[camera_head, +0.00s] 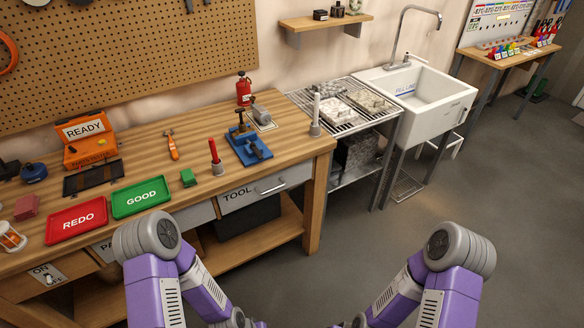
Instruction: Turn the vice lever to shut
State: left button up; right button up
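A blue tool fixture (250,150) with a dark upright part stands near the right end of the wooden bench. Just behind it is a small grey metal device (260,113) on a light plate. Which of these is the vice is hard to tell at this size, and the lever's position is too small to read. My two purple and grey arms rise at the bottom of the head view and bend back down, well in front of the bench. Both grippers are out of view below the frame.
The wooden bench (203,138) also holds a red bottle (243,90), an orange-handled hammer (172,146), a red-handled tool (215,158), a green GOOD tray (141,198) and a red REDO tray (77,222). A wire rack (300,98) and white sink (433,118) stand right. Floor there is clear.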

aim_at(253, 145)
jog(key=u, duration=0.6)
jog(key=i, duration=0.5)
jog(key=u, duration=0.45)
